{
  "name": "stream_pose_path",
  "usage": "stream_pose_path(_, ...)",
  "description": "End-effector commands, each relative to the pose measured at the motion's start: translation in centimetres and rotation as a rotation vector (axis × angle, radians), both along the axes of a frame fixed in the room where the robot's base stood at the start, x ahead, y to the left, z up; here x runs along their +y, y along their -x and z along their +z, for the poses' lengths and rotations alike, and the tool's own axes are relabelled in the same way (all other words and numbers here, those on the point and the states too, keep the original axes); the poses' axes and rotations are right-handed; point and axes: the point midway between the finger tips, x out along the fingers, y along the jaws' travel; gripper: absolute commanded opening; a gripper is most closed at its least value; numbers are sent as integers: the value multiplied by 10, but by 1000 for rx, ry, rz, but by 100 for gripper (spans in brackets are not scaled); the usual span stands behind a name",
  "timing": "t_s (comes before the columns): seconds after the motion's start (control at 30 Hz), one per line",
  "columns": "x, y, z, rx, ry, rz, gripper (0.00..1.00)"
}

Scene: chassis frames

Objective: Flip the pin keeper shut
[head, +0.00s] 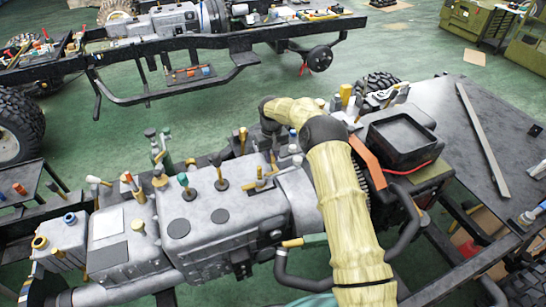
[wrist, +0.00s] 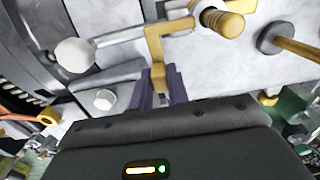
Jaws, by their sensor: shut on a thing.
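The pin keeper (wrist: 154,48) is a gold bent strip in the wrist view. Its upper arm runs right, toward a gold knurled cylinder (wrist: 222,20), and its other leg drops down. My gripper (wrist: 157,88) has purple fingers, which are closed around the lower end of that leg. The very tip of the leg is hidden between the fingers and behind the dark gripper body. A grey rod with a pale round knob (wrist: 75,54) lies left of the keeper. In the head view my arm reaches over the grey casing, and I cannot make out the fingertips or the keeper clearly.
The grey casing (head: 215,225) carries several upright knobs and pins close around my wrist. A black square box (head: 400,135) stands to its right. A dark plate (head: 475,120) with a long grey bar lies farther right. Green floor (head: 235,110) lies open behind.

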Motion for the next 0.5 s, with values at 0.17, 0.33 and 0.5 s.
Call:
stream_pose_path(0.17,1,0,1,-1,-1,3,0)
stream_pose_path(0.33,1,0,1,-1,-1,1,38)
stream_pose_path(0.5,1,0,0,-1,-1,0,38)
